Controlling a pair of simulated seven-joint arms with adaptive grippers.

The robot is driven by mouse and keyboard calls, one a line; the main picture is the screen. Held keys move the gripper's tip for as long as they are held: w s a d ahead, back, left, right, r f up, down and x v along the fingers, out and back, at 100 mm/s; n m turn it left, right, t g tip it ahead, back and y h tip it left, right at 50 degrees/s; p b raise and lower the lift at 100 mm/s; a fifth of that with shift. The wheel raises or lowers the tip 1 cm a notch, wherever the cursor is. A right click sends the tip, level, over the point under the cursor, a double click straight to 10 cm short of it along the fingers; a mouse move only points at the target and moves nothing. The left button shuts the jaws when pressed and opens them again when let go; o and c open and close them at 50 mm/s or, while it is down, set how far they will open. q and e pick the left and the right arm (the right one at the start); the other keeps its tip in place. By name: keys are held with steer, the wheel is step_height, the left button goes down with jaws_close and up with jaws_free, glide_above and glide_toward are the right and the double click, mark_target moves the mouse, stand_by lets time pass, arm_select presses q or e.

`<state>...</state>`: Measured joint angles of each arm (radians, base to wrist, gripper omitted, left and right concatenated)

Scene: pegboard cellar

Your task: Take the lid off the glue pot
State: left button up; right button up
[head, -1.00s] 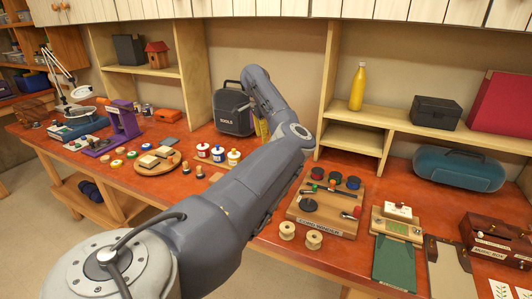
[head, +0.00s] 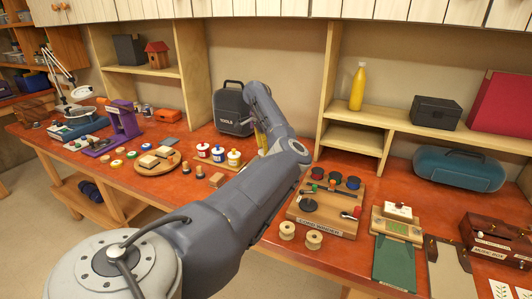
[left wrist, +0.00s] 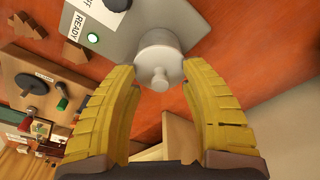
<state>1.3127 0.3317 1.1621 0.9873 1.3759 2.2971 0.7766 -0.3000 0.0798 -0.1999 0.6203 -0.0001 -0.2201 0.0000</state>
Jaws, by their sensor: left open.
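In the left wrist view a pale grey round pot with a knobbed lid (left wrist: 159,78) stands by a grey panel (left wrist: 120,28) that bears a READY label and a lit green lamp. I take it for the glue pot; the seam between lid and pot is not clear. My left gripper (left wrist: 159,68) is open, with its yellow fingers on either side of the lid and knob. I see no clear grip on it. In the head view my left arm hides the pot, and only a bit of yellow finger (head: 261,138) shows. My right gripper is not in view.
The black TOOLS case (head: 232,112) stands close behind my left arm. The coil winder board (head: 300,217) lies right of it, with two spools in front. Several small paint pots (head: 218,153) stand to the left. A shelf with a yellow bottle (head: 357,88) is behind.

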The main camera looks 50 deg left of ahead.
arm_select(q)
jaws_close()
steer(key=shift+r, duration=0.1)
stand_by(0.4)
